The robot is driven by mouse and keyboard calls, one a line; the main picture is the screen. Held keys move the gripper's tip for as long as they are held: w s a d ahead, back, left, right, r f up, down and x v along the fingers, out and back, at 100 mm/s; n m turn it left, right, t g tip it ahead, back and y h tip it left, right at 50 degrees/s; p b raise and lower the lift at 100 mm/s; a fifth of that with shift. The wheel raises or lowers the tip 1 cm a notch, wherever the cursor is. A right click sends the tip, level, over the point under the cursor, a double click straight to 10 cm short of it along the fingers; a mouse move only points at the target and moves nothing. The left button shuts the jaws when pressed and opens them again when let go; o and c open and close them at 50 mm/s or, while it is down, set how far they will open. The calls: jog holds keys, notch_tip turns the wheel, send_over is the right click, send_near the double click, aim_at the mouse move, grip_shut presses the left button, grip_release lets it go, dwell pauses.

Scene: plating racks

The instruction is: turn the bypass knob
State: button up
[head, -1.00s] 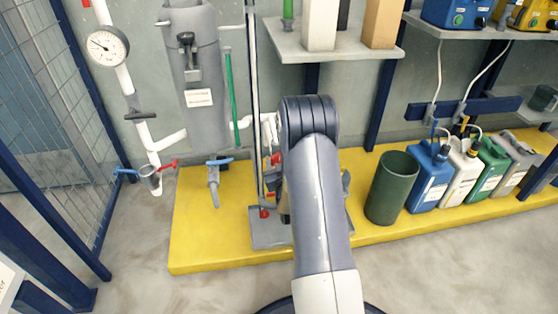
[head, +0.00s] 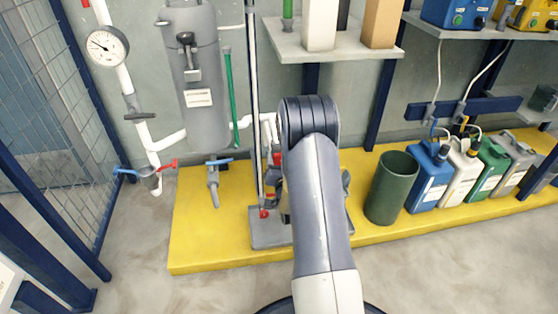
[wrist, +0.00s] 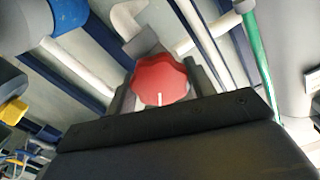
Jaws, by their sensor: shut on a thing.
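The red bypass knob (wrist: 160,82) is lobed and has a short white mark near its lower edge in the wrist view. My gripper (wrist: 160,90) is shut on it, with a dark finger at each side of the knob. In the head view a red part (head: 277,158) shows just left of my arm. My arm hides most of the gripper and the pipework behind it there.
A grey cylindrical tank (head: 205,115) and a round gauge (head: 107,46) are at left. A dark green bin (head: 391,188) and several jerrycans stand on the yellow platform (head: 210,255) at right. A shelf (head: 335,50) hangs above. The floor in front is clear.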

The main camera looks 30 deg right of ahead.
jog(key=shift+f+m, duration=0.1)
jog(key=shift+m, duration=0.2)
jog(key=o, duration=1)
jog(key=p+v, duration=0.2)
jog(key=v, duration=0.9)
